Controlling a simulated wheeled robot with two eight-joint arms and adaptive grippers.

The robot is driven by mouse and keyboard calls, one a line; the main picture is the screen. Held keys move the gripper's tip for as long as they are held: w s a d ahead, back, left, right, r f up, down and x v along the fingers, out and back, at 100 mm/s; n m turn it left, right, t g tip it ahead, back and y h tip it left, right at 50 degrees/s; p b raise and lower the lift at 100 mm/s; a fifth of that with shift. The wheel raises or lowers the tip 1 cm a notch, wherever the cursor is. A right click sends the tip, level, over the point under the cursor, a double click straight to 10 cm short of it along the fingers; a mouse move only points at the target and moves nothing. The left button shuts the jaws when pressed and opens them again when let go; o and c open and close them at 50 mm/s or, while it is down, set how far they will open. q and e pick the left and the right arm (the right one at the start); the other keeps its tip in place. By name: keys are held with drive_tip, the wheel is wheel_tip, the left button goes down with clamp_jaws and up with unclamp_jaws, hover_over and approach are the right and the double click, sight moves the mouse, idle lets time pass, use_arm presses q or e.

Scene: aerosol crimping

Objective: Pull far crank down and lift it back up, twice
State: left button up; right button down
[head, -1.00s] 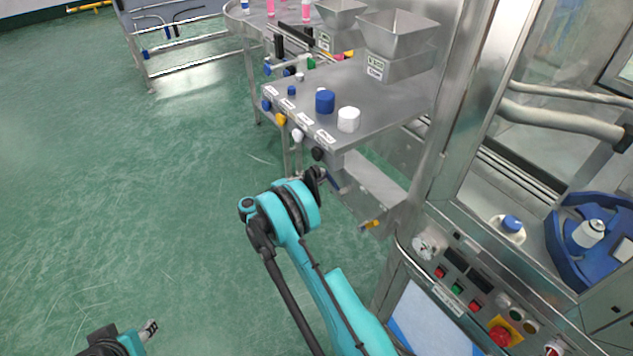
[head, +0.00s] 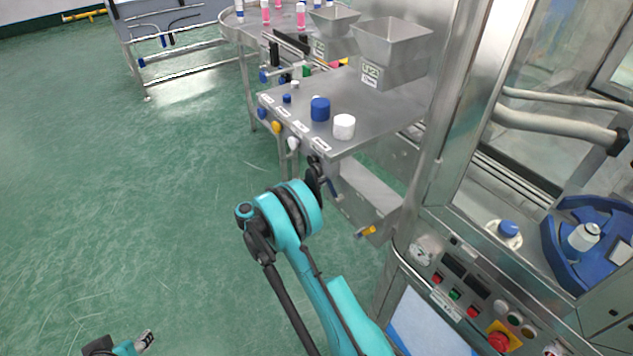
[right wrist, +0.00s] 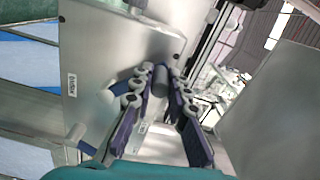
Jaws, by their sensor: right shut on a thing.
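My right gripper (head: 315,174) is at the near corner of the steel table in the head view, in front of its underside. In the right wrist view its two fingers (right wrist: 163,75) are closed around a dark grey cylindrical handle (right wrist: 160,82). I take this handle to be the crank; in the head view the gripper hides most of it. Blue (head: 262,113), yellow (head: 276,127) and white (head: 293,144) knobs line the table's front edge. My left gripper (head: 146,339) is low at the left, over the floor, apart from everything; its opening is too small to judge.
On the steel table (head: 385,118) stand a blue cap (head: 320,109), a white cap (head: 344,126) and metal hoppers (head: 390,50). A control panel (head: 475,300) and a blue holder (head: 562,255) are at the right.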

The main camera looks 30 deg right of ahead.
drive_tip(key=c, duration=1.5)
unclamp_jaws()
drive_tip(key=shift+s+r, duration=0.1)
drive_tip(key=shift+o, duration=0.2)
drive_tip(key=a, duration=1.2)
drive_tip(key=shift+s, duration=0.4)
